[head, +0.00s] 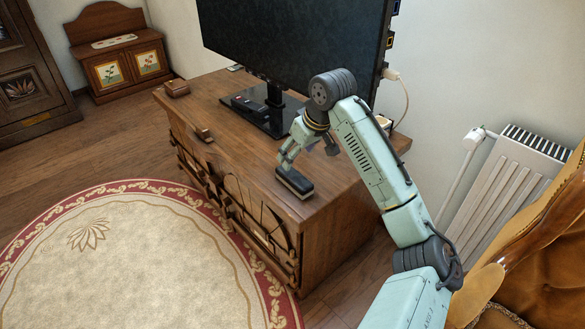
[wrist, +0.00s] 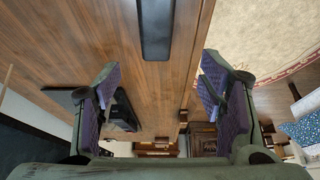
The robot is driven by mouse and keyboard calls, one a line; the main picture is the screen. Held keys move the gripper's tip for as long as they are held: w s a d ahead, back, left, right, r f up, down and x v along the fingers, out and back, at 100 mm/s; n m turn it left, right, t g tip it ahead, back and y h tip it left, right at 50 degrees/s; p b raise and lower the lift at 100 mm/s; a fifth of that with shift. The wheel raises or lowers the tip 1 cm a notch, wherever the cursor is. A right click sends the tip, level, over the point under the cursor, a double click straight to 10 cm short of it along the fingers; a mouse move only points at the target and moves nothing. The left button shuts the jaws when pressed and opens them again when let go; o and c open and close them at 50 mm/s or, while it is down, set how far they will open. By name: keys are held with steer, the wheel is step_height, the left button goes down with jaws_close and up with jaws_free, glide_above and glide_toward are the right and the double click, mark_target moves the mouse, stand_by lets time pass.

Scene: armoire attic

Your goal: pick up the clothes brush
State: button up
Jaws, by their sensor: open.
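The clothes brush looks to be the dark oblong block with a pale lower edge (head: 294,183), lying on the wooden cabinet top near its front right edge. In the wrist view it is the black bar (wrist: 156,28) at the top centre, partly cut off by the frame. My gripper (head: 284,160) is over the cabinet, just above the far end of the brush. In the wrist view my gripper (wrist: 160,75) is open, with one purple-padded finger to each side of the brush's line and nothing between them. Whether a finger touches the brush cannot be told.
A large black screen (head: 295,40) stands on the cabinet (head: 235,125) behind my arm. A dark object (head: 248,104) lies on its base. A small brown box (head: 176,89) and a small brown item (head: 203,133) lie farther left. A radiator (head: 510,190) and armchair (head: 525,245) are right.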

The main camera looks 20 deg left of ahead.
glide_above(294, 175)
steer(key=s+d, duration=0.1)
steer(key=d, duration=0.1)
steer(key=f, duration=0.4)
steer(key=shift+s+d+f, duration=0.15)
steer(key=shift+s+f, duration=0.05)
steer(key=p+x, duration=0.1)
steer(key=x, duration=0.5)
steer(key=shift+s+f, duration=0.1)
steer(key=shift+f, duration=0.2)
steer(key=c, duration=1.3)
steer(key=shift+r, duration=0.1)
